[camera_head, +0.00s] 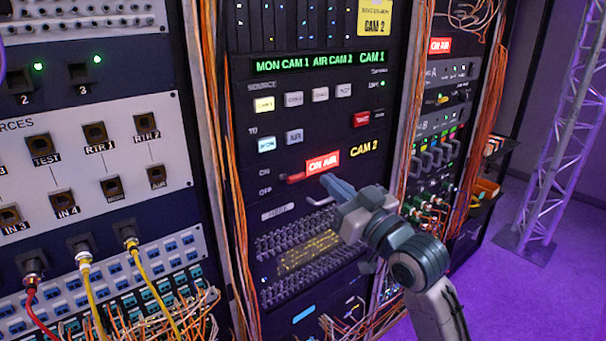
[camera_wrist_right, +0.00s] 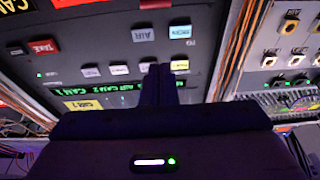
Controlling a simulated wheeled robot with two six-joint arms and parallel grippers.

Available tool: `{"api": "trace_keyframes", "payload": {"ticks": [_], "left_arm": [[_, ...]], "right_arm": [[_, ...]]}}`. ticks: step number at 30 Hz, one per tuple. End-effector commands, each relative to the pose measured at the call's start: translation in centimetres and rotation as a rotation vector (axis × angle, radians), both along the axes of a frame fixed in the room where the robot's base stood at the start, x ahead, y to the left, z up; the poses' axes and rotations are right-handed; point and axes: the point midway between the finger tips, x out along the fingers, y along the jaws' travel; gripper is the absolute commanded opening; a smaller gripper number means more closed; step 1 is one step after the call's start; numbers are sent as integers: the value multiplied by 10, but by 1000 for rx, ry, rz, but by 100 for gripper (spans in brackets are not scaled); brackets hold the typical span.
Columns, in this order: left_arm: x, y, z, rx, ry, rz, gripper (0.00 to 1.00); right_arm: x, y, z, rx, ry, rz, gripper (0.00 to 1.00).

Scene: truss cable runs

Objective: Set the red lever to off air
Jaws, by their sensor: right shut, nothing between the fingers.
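The red lever (camera_head: 296,177) sits on the black rack panel, right of the ON and OFF labels (camera_head: 265,181). Its exact setting is hard to tell from this angle. The ON AIR sign (camera_head: 323,162) beside it is lit red. My right gripper (camera_head: 326,180) is shut and empty, its tips just right of the lever and below the sign; contact with the lever cannot be made out. In the right wrist view the shut fingers (camera_wrist_right: 160,72) point up across the upside-down panel, and a red piece, probably the lever (camera_wrist_right: 155,4), shows at the top edge. My left gripper is out of view.
Above the lever are source buttons (camera_head: 294,99) and a red TAKE button (camera_head: 361,119). Orange cable bundles (camera_head: 236,190) run down both sides of the panel. A patch panel with plugged cables (camera_head: 85,262) stands at left. A truss (camera_head: 570,110) and open purple floor lie right.

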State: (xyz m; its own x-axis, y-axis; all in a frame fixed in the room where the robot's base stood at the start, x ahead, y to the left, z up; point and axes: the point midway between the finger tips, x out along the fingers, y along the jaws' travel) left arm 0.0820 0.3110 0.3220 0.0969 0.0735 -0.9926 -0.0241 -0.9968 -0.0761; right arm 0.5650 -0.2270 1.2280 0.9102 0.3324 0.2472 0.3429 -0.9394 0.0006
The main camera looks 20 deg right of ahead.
Motion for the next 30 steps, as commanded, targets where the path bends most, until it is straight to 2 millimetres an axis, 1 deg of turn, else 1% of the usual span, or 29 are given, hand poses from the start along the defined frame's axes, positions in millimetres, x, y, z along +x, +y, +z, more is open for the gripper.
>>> {"api": "trace_keyframes", "payload": {"ticks": [7,11,14,24,27,30], "left_arm": [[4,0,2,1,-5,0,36],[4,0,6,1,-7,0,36],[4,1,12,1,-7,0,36],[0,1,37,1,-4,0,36],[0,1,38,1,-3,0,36],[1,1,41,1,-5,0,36]], "right_arm": [[3,1,1,2,2,-1,0],[13,4,4,5,2,-2,0],[27,9,9,6,2,0,0],[93,34,28,4,3,0,0],[91,33,8,1,8,-1,0],[90,32,-4,0,6,-1,0]]}}
